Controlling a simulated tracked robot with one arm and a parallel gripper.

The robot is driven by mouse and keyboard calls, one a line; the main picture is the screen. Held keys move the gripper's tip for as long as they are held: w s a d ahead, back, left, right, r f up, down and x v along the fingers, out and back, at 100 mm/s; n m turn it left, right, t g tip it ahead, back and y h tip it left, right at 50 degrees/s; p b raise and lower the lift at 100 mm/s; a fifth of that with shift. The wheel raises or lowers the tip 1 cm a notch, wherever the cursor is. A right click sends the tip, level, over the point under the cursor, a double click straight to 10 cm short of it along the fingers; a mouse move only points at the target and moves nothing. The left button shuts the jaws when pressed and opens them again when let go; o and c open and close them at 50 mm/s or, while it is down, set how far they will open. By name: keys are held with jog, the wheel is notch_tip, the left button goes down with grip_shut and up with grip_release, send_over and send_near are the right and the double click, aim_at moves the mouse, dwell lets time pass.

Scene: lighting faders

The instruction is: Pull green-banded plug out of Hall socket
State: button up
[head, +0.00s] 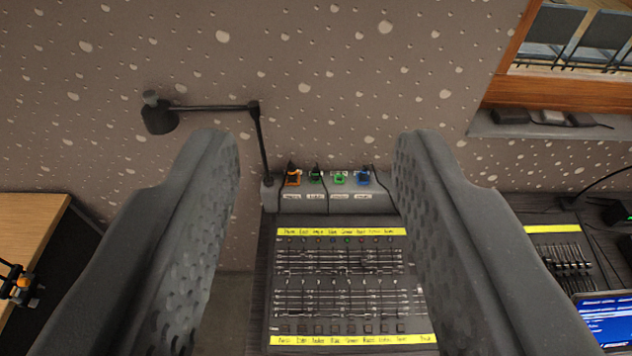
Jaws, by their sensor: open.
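A row of sockets sits on a grey box (330,202) at the back of the fader desk, against the wall. From left to right they show an orange plug or socket (294,178), a dark one with green (316,176), a brighter green one (339,178) and a blue one (363,177). Small white labels sit under them, too small to read, so I cannot tell which is Hall or which green one is the banded plug. My gripper (318,150) is open and empty. Its fingers frame the row from both sides, nearer the camera, touching nothing.
The fader desk (340,265) with yellow strips lies below the sockets. A black jointed lamp (159,116) reaches left from the box. Dark cables rise near the sockets. A wooden table (30,220) is at left, and another console with a screen (606,318) is at right.

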aim_at(316, 173)
jog(key=w+a+f+g+y+b, duration=0.1)
jog(key=w+f+b, duration=0.1)
jog(key=w+f, duration=1.15)
jog(key=w+a+f+g+y+b, duration=0.1)
jog(key=w+a+f+b, duration=0.1)
jog(key=w+f, duration=1.1)
jog(key=shift+w+d+f+g+h+b, duration=0.45)
jog(key=shift+w+f+b, duration=0.4)
jog(key=shift+w+f, duration=3.55)
jog(key=shift+w+d+f+g+h+b, duration=0.25)
jog(key=shift+w+d+f+b, duration=0.45)
jog(key=shift+w+f, duration=3.7)
jog(key=shift+w+d+f+g+h+b, duration=0.35)
jog(key=shift+w+f+b, duration=0.85)
jog(key=shift+f, duration=6.1)
jog(key=shift+p+x, duration=0.75)
jog(key=shift+x, duration=0.7)
jog(key=shift+w+d+p, duration=0.1)
jog(key=shift+w+p, duration=0.2)
jog(key=shift+w, duration=0.15)
jog(key=shift+w+f, duration=0.2)
jog(key=shift+w, duration=0.05)
